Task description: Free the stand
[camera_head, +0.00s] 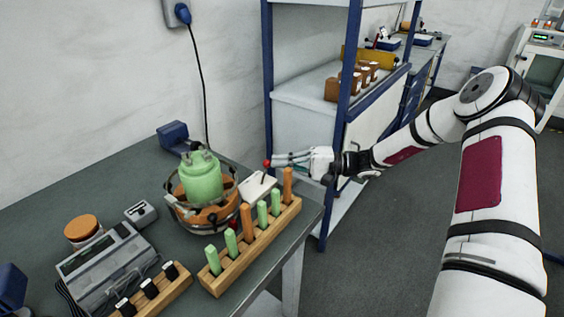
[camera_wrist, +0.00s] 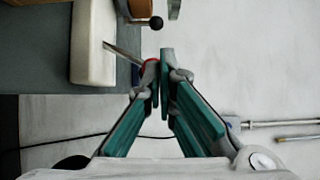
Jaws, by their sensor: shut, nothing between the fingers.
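A green canister (camera_head: 200,178) sits upright in a round metal-and-orange stand (camera_head: 190,215) on the dark bench. Right of it, a white box (camera_head: 258,190) carries a thin lever with a red ball tip (camera_head: 267,163). My gripper (camera_head: 276,160) reaches in from the right with its fingertips at the red ball. In the wrist view my gripper (camera_wrist: 160,68) is shut and empty. The white box (camera_wrist: 92,45) and its metal lever (camera_wrist: 122,50) lie left of the fingers. The red ball is partly hidden behind the left fingertip; I cannot tell if they touch.
A wooden rack (camera_head: 225,280) with several green and orange pegs runs along the bench's front edge. A grey device (camera_head: 110,265) and an orange-lidded jar (camera_head: 83,230) stand at left. A blue-framed shelf (camera_head: 300,95) rises behind my gripper.

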